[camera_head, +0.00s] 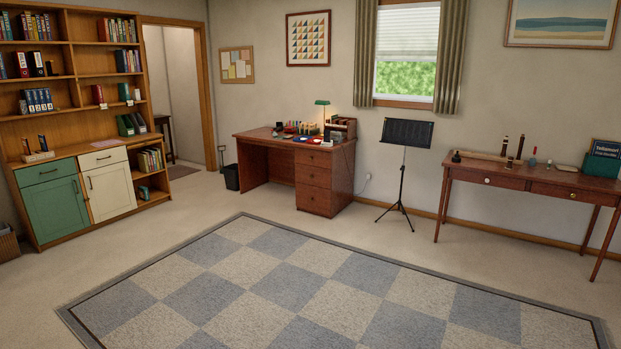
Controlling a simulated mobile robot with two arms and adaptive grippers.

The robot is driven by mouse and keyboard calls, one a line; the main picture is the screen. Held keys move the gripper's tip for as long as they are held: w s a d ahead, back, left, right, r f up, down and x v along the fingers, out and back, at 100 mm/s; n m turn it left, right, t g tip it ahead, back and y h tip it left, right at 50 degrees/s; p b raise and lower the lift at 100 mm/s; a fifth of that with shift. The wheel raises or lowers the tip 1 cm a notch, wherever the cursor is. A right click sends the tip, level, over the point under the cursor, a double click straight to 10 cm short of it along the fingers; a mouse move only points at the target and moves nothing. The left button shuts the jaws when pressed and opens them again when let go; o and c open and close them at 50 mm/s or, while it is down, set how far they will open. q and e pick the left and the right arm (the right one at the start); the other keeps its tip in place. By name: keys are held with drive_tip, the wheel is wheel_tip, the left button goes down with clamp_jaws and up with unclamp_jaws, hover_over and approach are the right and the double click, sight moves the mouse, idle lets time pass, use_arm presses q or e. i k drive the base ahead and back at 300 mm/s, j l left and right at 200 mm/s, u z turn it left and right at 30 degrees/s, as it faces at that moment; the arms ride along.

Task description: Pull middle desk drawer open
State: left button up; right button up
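The brown wooden desk (262,143) stands against the far wall, left of the window. Its pedestal on the right has a stack of drawers, all of which look shut. The middle desk drawer (313,177) has a small light knob and sits between the top drawer (313,158) and the bottom drawer (314,199). Neither of my grippers shows in the head view. The desk is some way off across the room.
A checkered rug (330,290) covers the open floor in front of me. A music stand (403,165) stands right of the desk, a black bin (231,177) left of it. A bookcase (75,62) is at left, a side table (500,176) at right.

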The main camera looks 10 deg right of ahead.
sight(314, 176)
drive_tip(key=i+z, duration=0.3)
drive_tip(key=i, duration=6.15)
drive_tip(key=i+u, duration=0.2)
drive_tip(key=i, duration=0.25)
drive_tip(key=i+l+u, duration=0.2)
drive_tip(key=i, duration=0.2)
drive_tip(key=i+j, duration=0.05)
drive_tip(key=j, duration=0.05)
